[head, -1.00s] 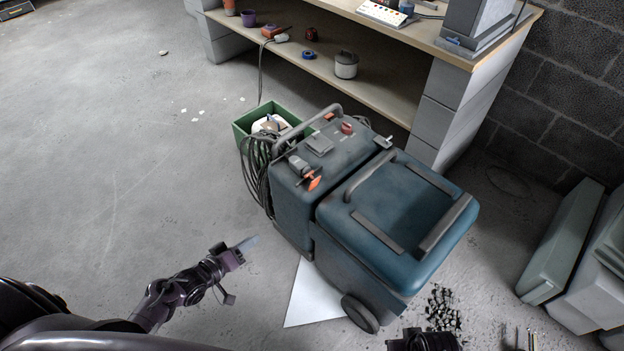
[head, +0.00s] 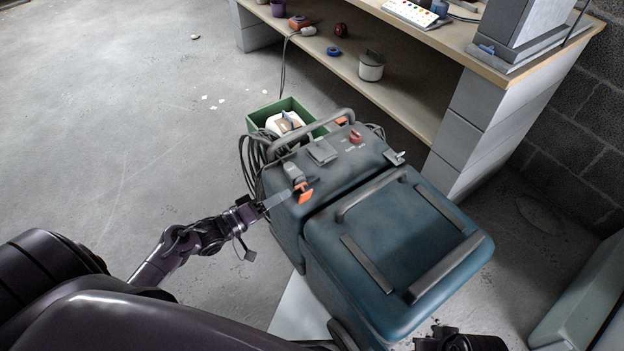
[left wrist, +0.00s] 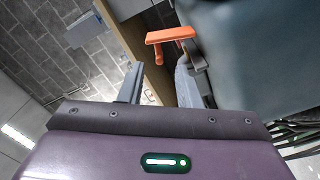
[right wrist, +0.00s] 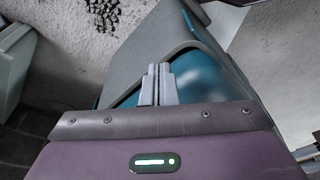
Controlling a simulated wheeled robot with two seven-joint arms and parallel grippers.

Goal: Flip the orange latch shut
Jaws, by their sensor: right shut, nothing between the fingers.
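The orange latch (head: 305,194) sits on the left front top edge of the dark teal machine (head: 330,175). In the left wrist view the latch (left wrist: 170,35) shows as a flat orange tab standing out from the machine, just beyond the fingertips. My left gripper (head: 281,199) is beside the latch on its left; its fingers (left wrist: 158,72) are apart with nothing seen between them. I cannot tell whether a fingertip touches the latch. My right gripper (right wrist: 158,72) is shut and empty, over the machine's teal lidded part; only its dark body shows at the bottom of the head view.
A looped grey handle and a red knob (head: 355,136) are on the machine's top. Black cable coils (head: 250,160) hang at its left side, near a green crate (head: 290,104). A workbench (head: 420,110) stands behind.

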